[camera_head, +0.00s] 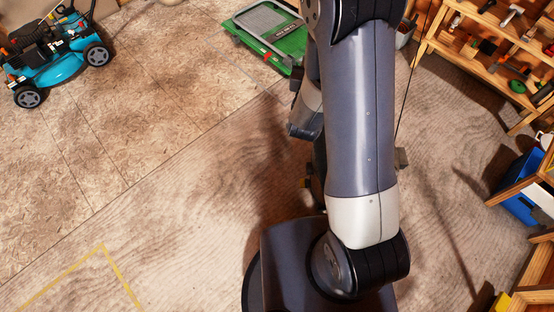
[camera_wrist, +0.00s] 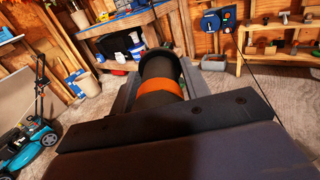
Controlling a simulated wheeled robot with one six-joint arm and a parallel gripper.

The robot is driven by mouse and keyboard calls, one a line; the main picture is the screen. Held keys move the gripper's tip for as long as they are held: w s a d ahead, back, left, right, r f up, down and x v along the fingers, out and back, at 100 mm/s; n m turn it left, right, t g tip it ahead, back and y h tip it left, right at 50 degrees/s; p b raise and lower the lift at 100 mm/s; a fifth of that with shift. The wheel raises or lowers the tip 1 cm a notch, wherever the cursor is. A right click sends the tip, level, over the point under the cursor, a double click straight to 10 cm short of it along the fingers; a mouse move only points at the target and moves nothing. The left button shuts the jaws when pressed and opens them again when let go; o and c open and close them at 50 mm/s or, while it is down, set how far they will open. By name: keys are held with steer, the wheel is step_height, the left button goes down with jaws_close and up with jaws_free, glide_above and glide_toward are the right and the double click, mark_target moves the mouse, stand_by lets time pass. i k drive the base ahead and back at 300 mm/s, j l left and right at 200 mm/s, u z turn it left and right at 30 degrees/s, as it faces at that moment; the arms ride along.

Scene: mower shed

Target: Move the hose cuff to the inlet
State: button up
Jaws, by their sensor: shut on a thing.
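In the wrist view the hose cuff (camera_wrist: 158,70), a dark cylinder with an orange band, points away from me between the two jaws. My gripper (camera_wrist: 160,88) is shut on it. A round dark blue fitting (camera_wrist: 210,23) is on the back wall, right of the cuff, beside a blue panel with a red spot. I cannot tell whether either is the inlet. In the head view my arm hides the gripper and the cuff.
A blue mower (camera_head: 58,62) stands at upper left in the head view. A green-framed platform (camera_head: 262,38) lies behind my arm. A tool shelf (camera_head: 470,50) stands at upper right. A workbench (camera_wrist: 122,24) stands by the back wall. The left floor is mostly clear.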

mark_target(309, 169)
steer(key=i+j+z, duration=0.2)
steer(key=j, duration=0.3)
steer(key=j+z, duration=0.2)
steer(key=j, duration=0.3)
steer(key=i+j+z, duration=0.2)
steer(key=j, duration=0.3)
steer(key=k, duration=0.1)
